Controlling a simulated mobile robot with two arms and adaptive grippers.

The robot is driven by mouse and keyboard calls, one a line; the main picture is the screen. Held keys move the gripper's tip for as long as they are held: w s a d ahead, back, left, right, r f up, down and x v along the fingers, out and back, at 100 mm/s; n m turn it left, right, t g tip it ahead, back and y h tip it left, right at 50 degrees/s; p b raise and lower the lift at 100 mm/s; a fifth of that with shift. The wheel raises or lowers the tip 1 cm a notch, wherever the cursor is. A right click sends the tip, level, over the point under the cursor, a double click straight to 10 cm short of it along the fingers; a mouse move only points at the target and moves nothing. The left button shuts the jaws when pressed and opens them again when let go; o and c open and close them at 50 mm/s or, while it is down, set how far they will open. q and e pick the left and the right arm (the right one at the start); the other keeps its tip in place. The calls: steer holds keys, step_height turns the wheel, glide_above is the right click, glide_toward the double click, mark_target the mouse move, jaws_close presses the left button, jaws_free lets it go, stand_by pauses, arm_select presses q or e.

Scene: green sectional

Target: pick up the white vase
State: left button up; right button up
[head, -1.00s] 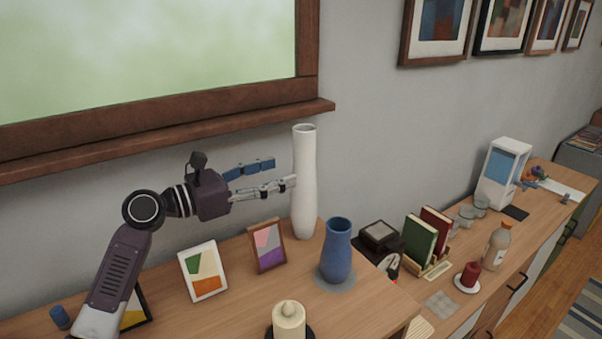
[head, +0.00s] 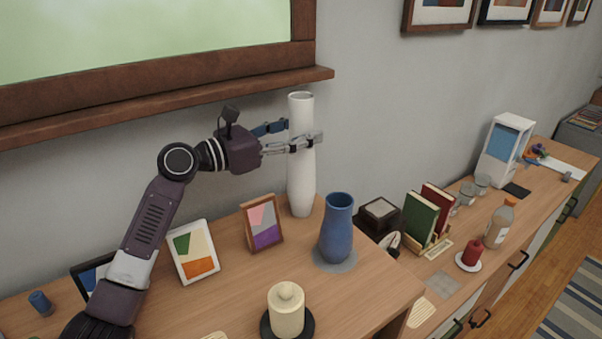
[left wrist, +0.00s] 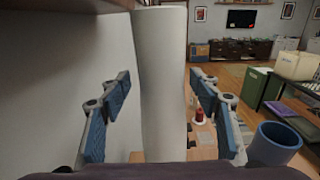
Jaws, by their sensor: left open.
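The tall white vase (head: 301,182) stands upright on the wooden cabinet top, close to the wall under the window ledge. My left gripper (head: 302,136) is open at the vase's upper half, with one finger in front of it and the other behind. In the left wrist view the white vase (left wrist: 162,85) fills the middle, between the blue-padded fingers of the left gripper (left wrist: 160,115). Gaps show between the vase and the pads on both sides. My right gripper is in neither view.
A blue vase (head: 337,228) stands just right of the white vase. Two picture frames (head: 262,224) (head: 193,252) stand to its left. A cream candle (head: 286,310) is at the front. The window ledge (head: 170,103) juts out above, close to the vase's top.

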arm_select(q)
steer(key=shift+w+d, duration=0.15)
steer(key=shift+d, duration=0.05)
steer(key=shift+r, duration=0.15)
jaws_close()
steer(key=shift+r, duration=0.2)
stand_by(0.3)
